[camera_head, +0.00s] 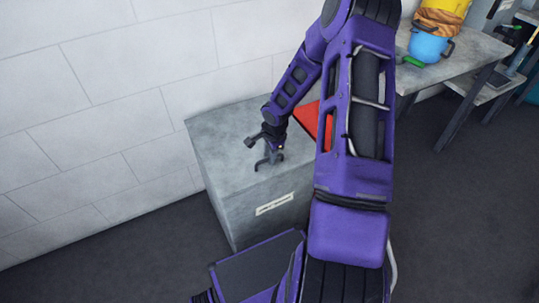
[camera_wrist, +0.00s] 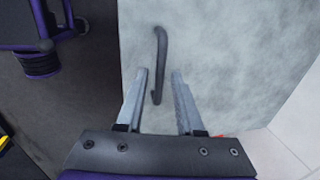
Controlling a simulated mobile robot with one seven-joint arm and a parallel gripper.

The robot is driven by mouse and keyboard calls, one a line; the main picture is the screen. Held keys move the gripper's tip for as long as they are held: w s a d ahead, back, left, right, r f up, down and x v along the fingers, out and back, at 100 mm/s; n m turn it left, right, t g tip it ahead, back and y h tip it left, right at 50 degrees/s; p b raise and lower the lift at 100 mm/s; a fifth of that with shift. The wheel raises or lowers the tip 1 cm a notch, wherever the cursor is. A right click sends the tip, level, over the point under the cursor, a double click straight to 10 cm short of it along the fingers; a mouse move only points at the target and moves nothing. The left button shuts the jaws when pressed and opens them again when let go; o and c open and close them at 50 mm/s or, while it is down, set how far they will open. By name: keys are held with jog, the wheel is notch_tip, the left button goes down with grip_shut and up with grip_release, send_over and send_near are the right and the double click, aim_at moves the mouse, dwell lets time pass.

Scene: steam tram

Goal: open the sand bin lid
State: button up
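The sand bin (camera_head: 270,205) is a grey box standing against the white wall, with a small label (camera_head: 275,204) on its front. Its flat grey lid (camera_head: 215,142) looks shut. A dark bar handle (camera_head: 267,163) is on the lid; it also shows in the wrist view (camera_wrist: 160,62). My gripper (camera_head: 268,150) is over the lid, close to the handle. In the wrist view my gripper (camera_wrist: 158,78) is open, with its two fingers apart. The near end of the handle shows in the gap between them, and I see no finger closed on it. The handle's exact height relative to the fingertips is unclear.
A red thing (camera_head: 306,118) shows behind my arm at the lid's far right side. A grey bench (camera_head: 465,52) with a blue bucket (camera_head: 428,45) stands at the upper right. The white wall (camera_head: 100,110) borders the bin. The dark floor in front looks clear.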

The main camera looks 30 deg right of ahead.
grip_shut()
dwell(1.2)
